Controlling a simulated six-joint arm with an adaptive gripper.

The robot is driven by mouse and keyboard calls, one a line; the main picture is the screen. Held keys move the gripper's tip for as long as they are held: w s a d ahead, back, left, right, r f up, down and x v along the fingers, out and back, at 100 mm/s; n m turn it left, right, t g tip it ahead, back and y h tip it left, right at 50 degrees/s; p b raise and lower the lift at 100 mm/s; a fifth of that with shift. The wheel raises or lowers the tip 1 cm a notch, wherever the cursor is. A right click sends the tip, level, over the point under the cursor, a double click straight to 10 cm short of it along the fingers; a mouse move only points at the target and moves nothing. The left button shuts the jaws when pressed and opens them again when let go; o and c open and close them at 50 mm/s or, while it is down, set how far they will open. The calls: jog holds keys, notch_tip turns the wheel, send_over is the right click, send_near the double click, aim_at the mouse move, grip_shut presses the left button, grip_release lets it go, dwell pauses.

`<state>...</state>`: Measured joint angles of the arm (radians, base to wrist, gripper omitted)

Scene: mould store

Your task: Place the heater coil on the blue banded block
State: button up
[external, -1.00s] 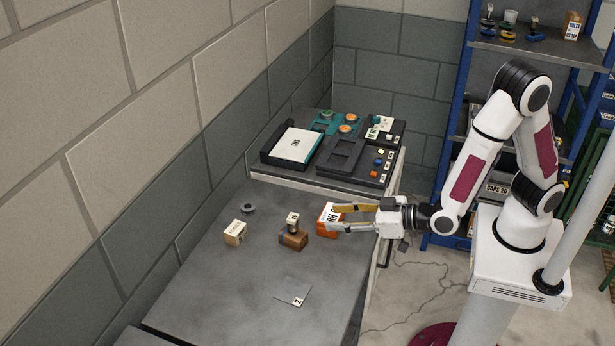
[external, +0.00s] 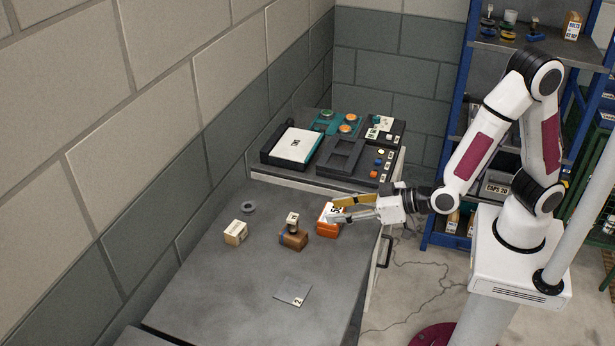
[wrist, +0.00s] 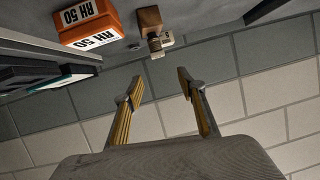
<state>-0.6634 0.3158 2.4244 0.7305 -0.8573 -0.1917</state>
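A brown block (external: 293,241) with a small blue patch at its left end stands mid-table; it appears to be the blue banded block. A small dark part with a cream tag (external: 292,219) is on top of it. Both show in the wrist view, as the block (wrist: 149,19) and the tagged part (wrist: 158,42). A grey ring (external: 249,207) lies flat near the wall; I cannot tell whether this ring or the tagged part is the heater coil. My gripper (external: 336,210) is open and empty above the orange box; its fingers (wrist: 158,84) are apart in the wrist view.
The orange RH 50 box (external: 328,222) stands right of the brown block, close under my gripper. A cream box (external: 235,233) stands to its left. A flat grey plate (external: 292,292) lies in front. Black trays (external: 340,157) are at the back.

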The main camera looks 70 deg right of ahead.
jog(key=s+d+r+g+y, duration=0.2)
jog(key=s+d+r+g, duration=0.2)
jog(key=s+d+r, duration=0.45)
jog(key=s+d+g+h, duration=0.1)
jog(key=s+d+g, duration=0.1)
jog(key=s+d, duration=0.4)
jog(key=s+d+g+h, duration=0.1)
jog(key=s+d+h, duration=0.1)
jog(key=s+d, duration=0.5)
jog(key=s, duration=0.6)
jog(key=shift+s+d+r+g, duration=0.15)
jog(key=shift+d+r+g, duration=0.15)
jog(key=shift+g, duration=0.1)
